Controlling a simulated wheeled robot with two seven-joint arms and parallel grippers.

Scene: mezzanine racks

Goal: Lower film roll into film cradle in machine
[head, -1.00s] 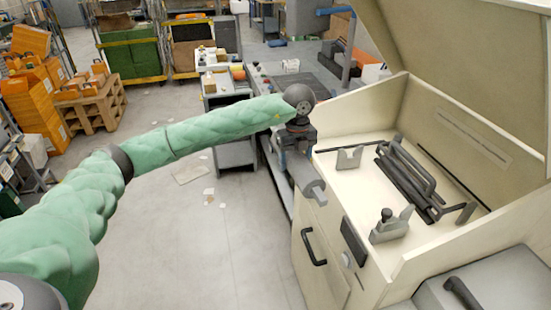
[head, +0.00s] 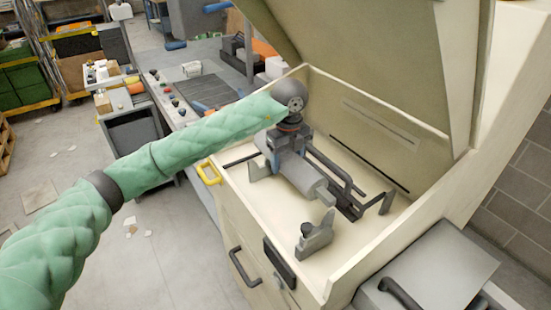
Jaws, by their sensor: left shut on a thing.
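The film roll (head: 308,180) is a light grey cylinder, held slantwise inside the open machine (head: 235,205). My left gripper (head: 291,152) is shut on it from above, near its far end; the fingers are partly hidden by the wrist. The film cradle shows as two grey brackets: a near one (head: 315,240) and a far one (head: 258,168). The roll is over the gap between them, its near end close to the top of the near bracket. I cannot tell whether it touches either bracket. My right gripper is not in view.
Dark bars (head: 345,190) lie just right of the roll. The raised lid (head: 350,60) stands close behind my left wrist. A yellow handle (head: 208,173) is on the machine's left edge. A grey box with a handle (head: 430,275) is at front right. Open floor lies at left.

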